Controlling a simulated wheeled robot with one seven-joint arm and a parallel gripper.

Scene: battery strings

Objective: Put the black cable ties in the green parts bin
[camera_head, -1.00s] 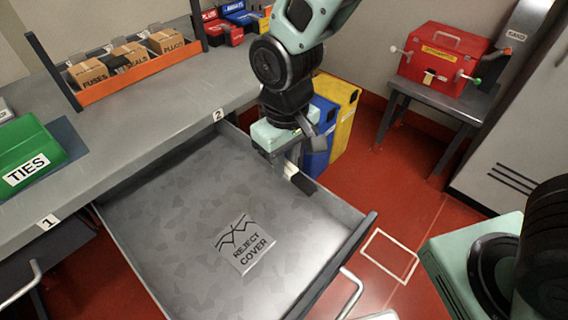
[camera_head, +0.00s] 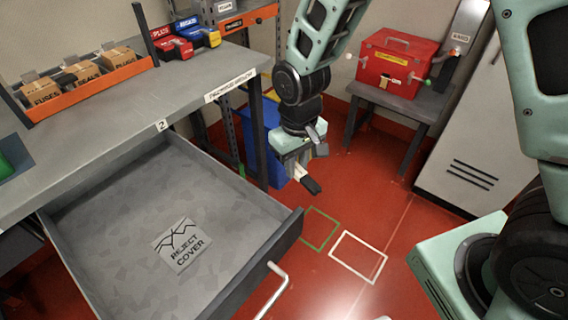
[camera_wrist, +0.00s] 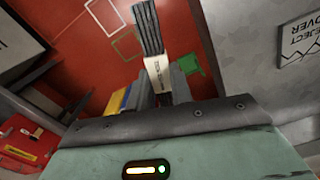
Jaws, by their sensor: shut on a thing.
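The black cable ties (camera_wrist: 148,28) are a dark, narrow bundle with a pale printed band. My gripper (camera_wrist: 166,86) is shut on them, and the bundle sticks out beyond the fingertips. In the head view my gripper (camera_head: 299,172) hangs right of the open drawer, against the red floor, with the dark end of the ties (camera_head: 311,186) showing below it. The green parts bin (camera_head: 8,166) is on the bench at the far left, mostly cut off by the picture edge.
The open drawer (camera_head: 95,185) holds a plate marked REJECT COVER (camera_head: 181,246). The grey bench (camera_head: 110,115) carries an orange rack (camera_head: 90,88) of cardboard boxes. A red box (camera_head: 392,62) stands on a small table at the back.

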